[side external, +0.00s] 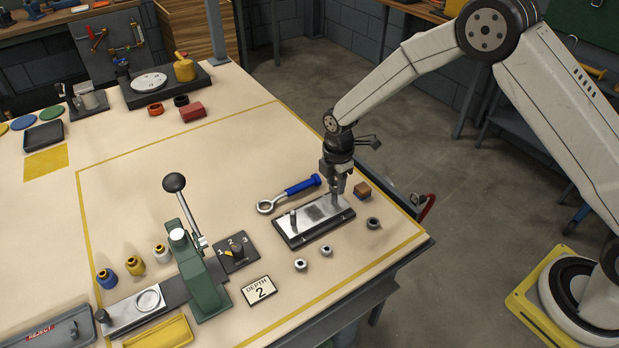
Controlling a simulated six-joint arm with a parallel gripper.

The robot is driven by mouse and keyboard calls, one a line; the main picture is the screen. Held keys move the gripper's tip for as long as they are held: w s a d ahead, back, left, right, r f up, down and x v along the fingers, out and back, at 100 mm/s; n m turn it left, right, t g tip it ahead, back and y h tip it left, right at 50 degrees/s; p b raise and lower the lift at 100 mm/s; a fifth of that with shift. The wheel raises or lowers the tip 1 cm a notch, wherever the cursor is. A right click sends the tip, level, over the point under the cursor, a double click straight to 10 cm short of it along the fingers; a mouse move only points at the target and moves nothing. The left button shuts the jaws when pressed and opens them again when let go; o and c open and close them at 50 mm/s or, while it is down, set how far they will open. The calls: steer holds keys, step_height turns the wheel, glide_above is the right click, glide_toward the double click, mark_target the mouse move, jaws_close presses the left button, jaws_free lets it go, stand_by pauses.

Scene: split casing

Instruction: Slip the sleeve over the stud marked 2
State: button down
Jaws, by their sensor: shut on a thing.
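A dark base with a bright metal plate (304,225) lies on the table near its right side. A short grey stud (293,218) stands upright near the plate's left end. My gripper (338,191) points down over the plate's right end, shut on a small grey cylinder (334,200), which looks like the sleeve. The jaws partly hide it. I cannot tell whether it is around a stud or just above one. The stud numbers are too small to read.
A blue-handled ring wrench (290,194) lies behind the plate. A brown block (362,190) and a dark ring (373,223) are right of it. Two metal rings (300,265) (326,250) lie in front. A green lever press (203,280) and a "DEPTH 2" card (259,291) stand left.

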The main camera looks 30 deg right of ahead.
steer(key=shift+f, duration=2.45)
steer(key=shift+c, duration=1.1)
jaws_free()
steer(key=shift+r, duration=4.75)
steer(key=shift+r, duration=0.1)
step_height(320, 180, up, 8)
glide_above(334, 203)
steer(key=shift+w+d, duration=0.2)
